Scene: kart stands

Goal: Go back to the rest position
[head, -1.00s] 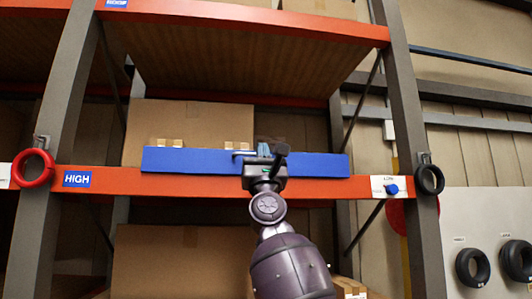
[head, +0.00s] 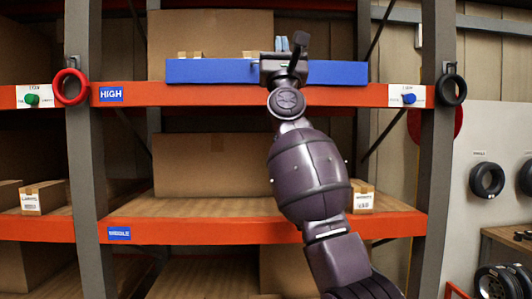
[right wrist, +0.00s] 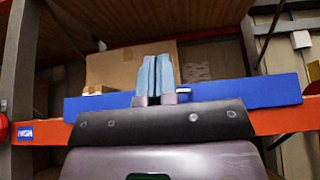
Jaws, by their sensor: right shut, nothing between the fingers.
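My right gripper (head: 282,45) is raised in front of the high shelf, at the height of the blue bar (head: 215,70) along that shelf's front edge. In the right wrist view its two pale blue fingers (right wrist: 156,75) are together, with nothing between them. The blue bar also shows behind the fingers in the right wrist view (right wrist: 250,93). The right arm rises from the bottom of the head view and hides part of the middle shelf. My left gripper is in neither view.
The orange high-shelf beam (head: 200,95) and middle-shelf beam (head: 190,231) cross in front of me between grey posts (head: 85,150). A red ring (head: 71,87) and a black ring (head: 451,89) hang on the posts. Cardboard boxes (head: 205,165) stand on the shelves.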

